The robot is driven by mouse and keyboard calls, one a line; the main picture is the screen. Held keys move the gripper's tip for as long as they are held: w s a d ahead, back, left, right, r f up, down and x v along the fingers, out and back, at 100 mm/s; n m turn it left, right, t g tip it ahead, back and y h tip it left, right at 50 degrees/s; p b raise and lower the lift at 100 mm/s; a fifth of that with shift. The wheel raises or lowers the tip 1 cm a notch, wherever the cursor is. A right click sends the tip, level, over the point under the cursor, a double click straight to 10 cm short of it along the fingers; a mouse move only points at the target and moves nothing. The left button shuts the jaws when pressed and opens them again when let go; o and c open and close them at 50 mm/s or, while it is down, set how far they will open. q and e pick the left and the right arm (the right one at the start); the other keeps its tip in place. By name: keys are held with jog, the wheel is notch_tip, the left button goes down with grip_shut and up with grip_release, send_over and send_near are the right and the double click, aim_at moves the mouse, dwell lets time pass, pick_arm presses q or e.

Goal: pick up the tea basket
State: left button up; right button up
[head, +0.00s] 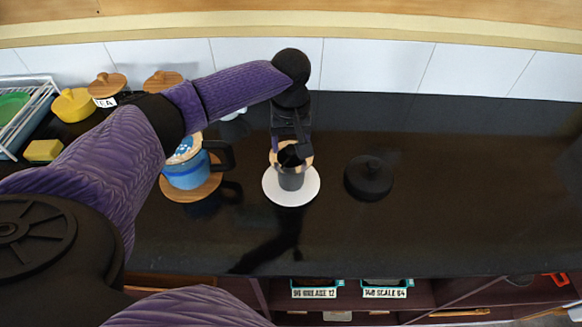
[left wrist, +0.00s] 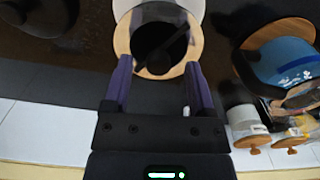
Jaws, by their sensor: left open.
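What looks like the tea basket (head: 291,178), a dark cup shape with a light wooden rim, stands on a white round saucer (head: 308,192) on the black counter. In the left wrist view its wooden rim (left wrist: 123,36) surrounds a dark inside with a dark round shape in it. My left gripper (head: 291,147) is open right above it and partly hides it in the head view. In the left wrist view my left gripper's fingers (left wrist: 158,64) are apart, one near each side of the rim. I cannot tell whether they touch it. My right gripper is not in view.
A blue mug (head: 187,172) on a wooden coaster stands left of the saucer, its dark handle towards it. A black round lid (head: 369,178) lies to the right. Lidded jars (head: 108,86) and a rack (head: 25,118) are at the back left. The counter's right side is clear.

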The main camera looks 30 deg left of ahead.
pick_arm(q)
jog(key=shift+w, duration=0.1)
grip_shut()
jog(key=shift+r, duration=0.1)
